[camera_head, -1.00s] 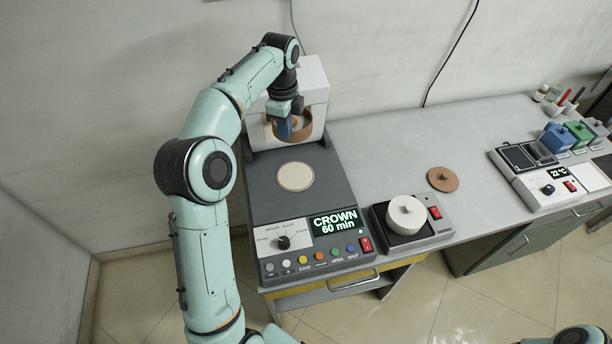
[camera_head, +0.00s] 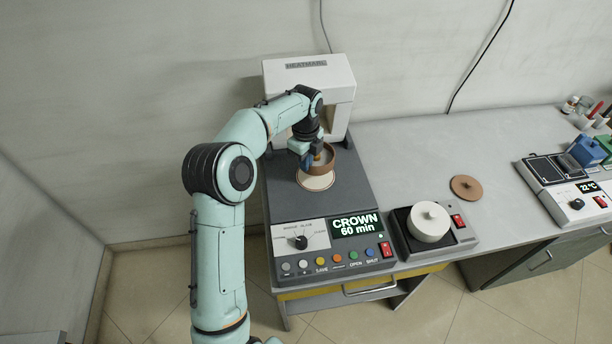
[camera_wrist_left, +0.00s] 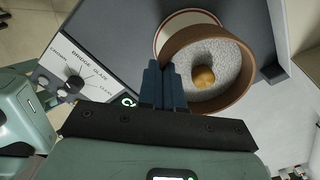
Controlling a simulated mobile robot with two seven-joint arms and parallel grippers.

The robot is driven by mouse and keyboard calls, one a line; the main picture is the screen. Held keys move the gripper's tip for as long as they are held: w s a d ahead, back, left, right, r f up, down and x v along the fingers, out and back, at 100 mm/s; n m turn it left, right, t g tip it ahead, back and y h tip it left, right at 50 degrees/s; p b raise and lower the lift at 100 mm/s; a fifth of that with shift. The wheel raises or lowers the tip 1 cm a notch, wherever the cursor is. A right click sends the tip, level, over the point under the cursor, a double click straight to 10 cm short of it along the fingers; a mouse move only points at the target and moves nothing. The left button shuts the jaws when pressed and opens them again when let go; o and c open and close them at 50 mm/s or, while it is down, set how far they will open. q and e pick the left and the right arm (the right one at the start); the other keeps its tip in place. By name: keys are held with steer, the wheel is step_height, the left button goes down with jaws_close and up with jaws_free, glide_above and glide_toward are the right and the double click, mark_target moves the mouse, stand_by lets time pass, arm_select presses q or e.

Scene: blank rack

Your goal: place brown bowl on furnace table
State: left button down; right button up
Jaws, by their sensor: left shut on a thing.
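The brown bowl (camera_head: 344,160) is at the far edge of the round pale furnace table (camera_head: 314,181) and partly covers it in the head view. My left gripper (camera_head: 312,158) is shut on the bowl's rim. In the left wrist view the blue fingers (camera_wrist_left: 163,85) grip the near wall of the bowl (camera_wrist_left: 246,88). The bowl holds grainy white filling with a yellow-brown lump (camera_wrist_left: 204,77). The table's red-lined edge (camera_wrist_left: 172,22) shows behind the bowl. I cannot tell whether the bowl touches the surface. My right gripper does not show.
The white furnace body (camera_head: 338,80) stands behind the bowl. The control panel (camera_head: 330,238) lies in front.

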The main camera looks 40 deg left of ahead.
arm_select(q)
steer(key=shift+f+b, duration=0.3)
steer(key=shift+f, duration=2.55)
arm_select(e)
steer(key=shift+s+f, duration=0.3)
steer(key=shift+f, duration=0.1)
arm_select(q)
steer(key=shift+f, duration=0.2)
steer(key=c, duration=1.3)
jaws_free()
step_height(320, 180, up, 12)
steer(key=shift+r+p, duration=0.2)
steer(key=shift+p, duration=0.65)
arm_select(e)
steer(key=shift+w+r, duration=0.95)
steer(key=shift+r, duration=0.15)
arm_select(q)
steer(key=shift+f, duration=0.1)
